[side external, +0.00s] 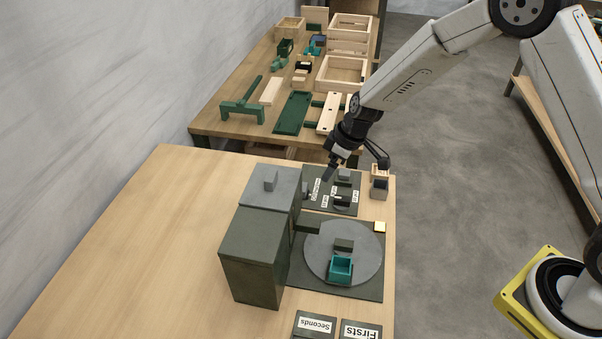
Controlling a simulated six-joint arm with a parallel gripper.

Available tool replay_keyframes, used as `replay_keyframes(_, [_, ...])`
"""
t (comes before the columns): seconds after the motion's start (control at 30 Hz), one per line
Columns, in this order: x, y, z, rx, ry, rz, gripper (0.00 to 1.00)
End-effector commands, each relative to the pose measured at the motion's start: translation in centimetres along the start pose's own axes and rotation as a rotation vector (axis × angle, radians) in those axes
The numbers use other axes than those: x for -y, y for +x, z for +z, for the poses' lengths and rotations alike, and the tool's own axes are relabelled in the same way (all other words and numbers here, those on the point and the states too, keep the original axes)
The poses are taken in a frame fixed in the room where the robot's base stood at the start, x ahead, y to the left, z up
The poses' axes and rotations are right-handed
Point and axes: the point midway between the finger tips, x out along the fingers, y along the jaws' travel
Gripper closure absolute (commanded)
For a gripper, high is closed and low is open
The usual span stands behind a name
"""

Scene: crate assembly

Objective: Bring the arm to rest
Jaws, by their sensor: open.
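My gripper (329,172) hangs at the end of my arm, pointing down and to the left. It is open, and I see nothing held between its fingers. It is above the far part of the dark labelled board (316,204); I cannot tell the exact height. My arm reaches in from the right over the grey floor.
Below the gripper, a grey round plate (320,268) carries a teal open box (340,271). A back table (222,118) holds wooden crates (341,74) and green parts. The near table's left side (150,240) is clear.

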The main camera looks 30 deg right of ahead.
Motion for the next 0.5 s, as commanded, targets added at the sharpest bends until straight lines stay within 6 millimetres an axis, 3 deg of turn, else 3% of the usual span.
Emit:
replay_keyframes(0.2, [1.5, -4.8, 3.3, 0.038, 0.141, 0.041, 0.09])
replay_keyframes(0.5, [4.0, -10.1, 8.9, 0.077, 0.339, 0.107, 0.09])
